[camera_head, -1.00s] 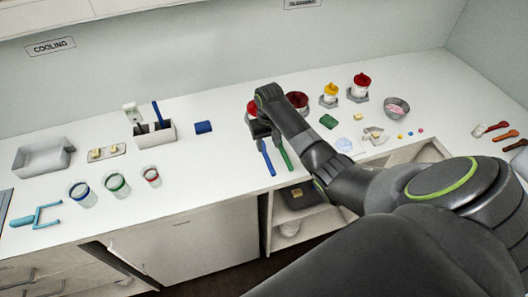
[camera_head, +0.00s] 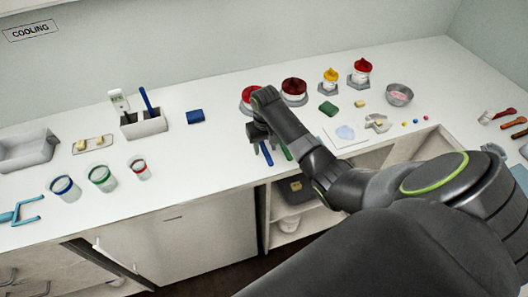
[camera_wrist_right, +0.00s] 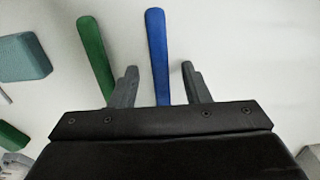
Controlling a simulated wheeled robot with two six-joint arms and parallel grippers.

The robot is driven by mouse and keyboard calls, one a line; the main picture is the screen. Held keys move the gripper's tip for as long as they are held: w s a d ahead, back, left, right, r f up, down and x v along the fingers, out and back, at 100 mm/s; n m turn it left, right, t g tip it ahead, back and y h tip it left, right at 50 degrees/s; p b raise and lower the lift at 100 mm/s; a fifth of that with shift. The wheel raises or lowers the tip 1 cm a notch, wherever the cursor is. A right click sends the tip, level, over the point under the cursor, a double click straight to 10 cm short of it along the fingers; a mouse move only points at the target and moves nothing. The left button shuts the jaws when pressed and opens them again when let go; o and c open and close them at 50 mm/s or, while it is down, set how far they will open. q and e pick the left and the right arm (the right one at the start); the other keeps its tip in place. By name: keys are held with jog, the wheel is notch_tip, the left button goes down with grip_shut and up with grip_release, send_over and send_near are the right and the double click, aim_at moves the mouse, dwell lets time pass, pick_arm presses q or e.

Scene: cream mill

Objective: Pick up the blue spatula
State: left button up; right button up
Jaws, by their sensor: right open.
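The blue spatula (camera_head: 266,153) lies on the white counter, mostly hidden by my right arm in the head view. In the right wrist view the blue spatula (camera_wrist_right: 157,56) runs between the two fingers, its lower part hidden behind the gripper body. My right gripper (camera_wrist_right: 158,80) is open, with one finger on each side of it and gaps to both. In the head view my right gripper (camera_head: 257,134) is over the counter near the spatula. A green spatula (camera_wrist_right: 95,55) lies to the left in the wrist view, outside the fingers. My left gripper is not in view.
A holder (camera_head: 143,124) with upright tools and several cups (camera_head: 102,178) stand to the left. The counter (camera_head: 205,165) left of the gripper is clear.

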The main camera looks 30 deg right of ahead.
jog(key=shift+f, duration=0.1)
grip_shut()
dwell(0.4)
